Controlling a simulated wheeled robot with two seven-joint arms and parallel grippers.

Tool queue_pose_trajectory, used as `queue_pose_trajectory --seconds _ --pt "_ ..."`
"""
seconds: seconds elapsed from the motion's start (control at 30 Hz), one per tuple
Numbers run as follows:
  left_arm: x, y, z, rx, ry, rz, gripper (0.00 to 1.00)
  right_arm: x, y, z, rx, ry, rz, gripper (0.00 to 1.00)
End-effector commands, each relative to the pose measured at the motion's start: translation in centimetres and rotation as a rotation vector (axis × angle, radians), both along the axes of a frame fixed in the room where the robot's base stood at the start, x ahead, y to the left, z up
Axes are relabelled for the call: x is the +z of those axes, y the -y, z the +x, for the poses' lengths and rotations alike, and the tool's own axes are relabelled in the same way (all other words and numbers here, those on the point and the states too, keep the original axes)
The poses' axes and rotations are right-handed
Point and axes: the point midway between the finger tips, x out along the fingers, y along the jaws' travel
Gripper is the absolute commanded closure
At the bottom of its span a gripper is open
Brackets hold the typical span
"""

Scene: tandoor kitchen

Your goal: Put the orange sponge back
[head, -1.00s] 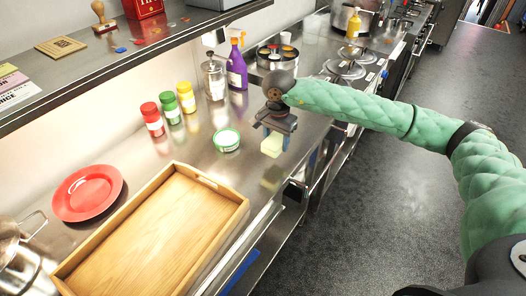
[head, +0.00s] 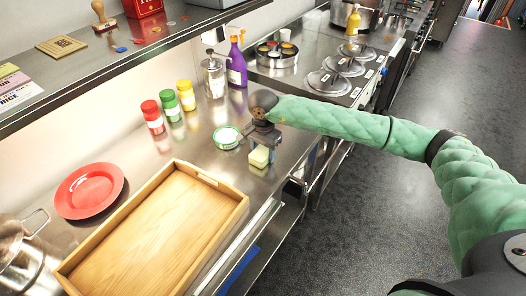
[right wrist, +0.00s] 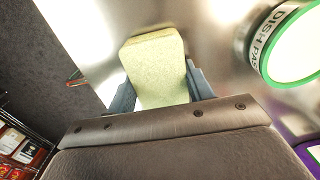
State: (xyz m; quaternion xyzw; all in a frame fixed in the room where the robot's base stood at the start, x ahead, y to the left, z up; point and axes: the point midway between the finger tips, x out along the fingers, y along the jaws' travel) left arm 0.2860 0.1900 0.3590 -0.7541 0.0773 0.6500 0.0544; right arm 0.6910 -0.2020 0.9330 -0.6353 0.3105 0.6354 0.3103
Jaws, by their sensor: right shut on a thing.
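My right gripper (head: 262,146) is shut on a pale yellow sponge (head: 259,156), low over the steel counter beside the green-rimmed tub (head: 227,138). I cannot tell whether the sponge touches the counter. In the right wrist view the sponge (right wrist: 156,66) stands between the two grey fingers, and the tub (right wrist: 296,45), with lettering that reads "DISH PAS", is at the upper right. The sponge looks pale yellow, and no orange sponge shows. My left gripper is not in view.
A wooden tray (head: 243,209) lies nearer on the counter, with a red plate (head: 89,190) to its left. Several capped jars (head: 153,118), a metal pump bottle (head: 214,77) and a purple spray bottle (head: 237,66) stand behind. The counter's front edge is close to the sponge.

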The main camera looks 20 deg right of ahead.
Motion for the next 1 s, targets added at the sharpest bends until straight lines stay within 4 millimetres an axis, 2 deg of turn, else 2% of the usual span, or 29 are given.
queue_pose_trajectory --seconds 0.33,0.37,0.43,0.47,0.87,1.0 --pt "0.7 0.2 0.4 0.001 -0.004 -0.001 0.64 -0.3 0.0 0.0 0.0 0.0 0.0 0.7" --pt "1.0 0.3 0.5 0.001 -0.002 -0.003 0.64 -0.2 0.0 0.0 0.0 0.0 0.0 0.43" --pt "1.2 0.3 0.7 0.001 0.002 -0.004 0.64 -0.2 0.0 0.0 0.0 0.0 0.0 0.29" --pt "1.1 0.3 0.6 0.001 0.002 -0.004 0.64 -0.2 0.0 0.0 0.0 0.0 0.0 0.27" --pt "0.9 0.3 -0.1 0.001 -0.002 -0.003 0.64 0.1 0.0 0.0 0.0 0.0 0.0 0.27" --pt "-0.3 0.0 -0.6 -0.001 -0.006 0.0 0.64 1.9 0.0 0.1 0.0 0.003 0.001 0.27"
